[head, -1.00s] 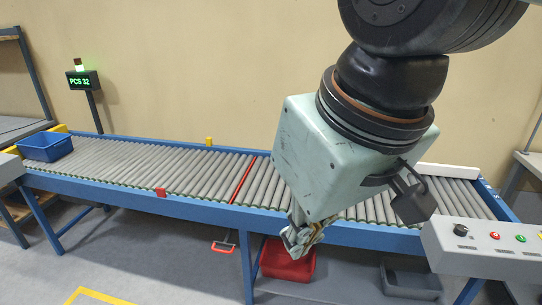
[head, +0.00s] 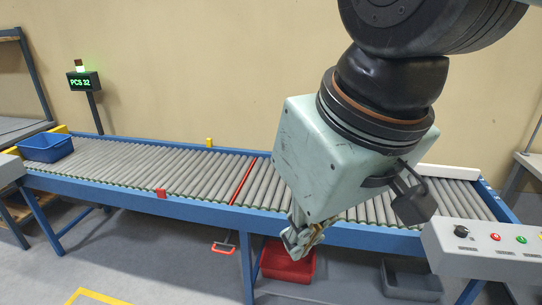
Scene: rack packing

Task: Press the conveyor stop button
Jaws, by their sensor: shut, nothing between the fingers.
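A grey control box (head: 478,252) stands at the lower right in the head view, in front of the conveyor's right end. On its face are a black knob (head: 461,231), a red button (head: 495,237) and a green button (head: 520,240). Their labels are too small to read. My gripper (head: 300,252) points downward in front of the conveyor's front rail, well to the left of the control box. It is shut and empty, and touches none of the buttons.
A blue roller conveyor (head: 150,199) crosses the view, with a blue bin (head: 47,148) at its left end. A red bin (head: 288,264) and a grey bin (head: 411,281) are on the floor below. A display (head: 83,81) reads "PCS 32".

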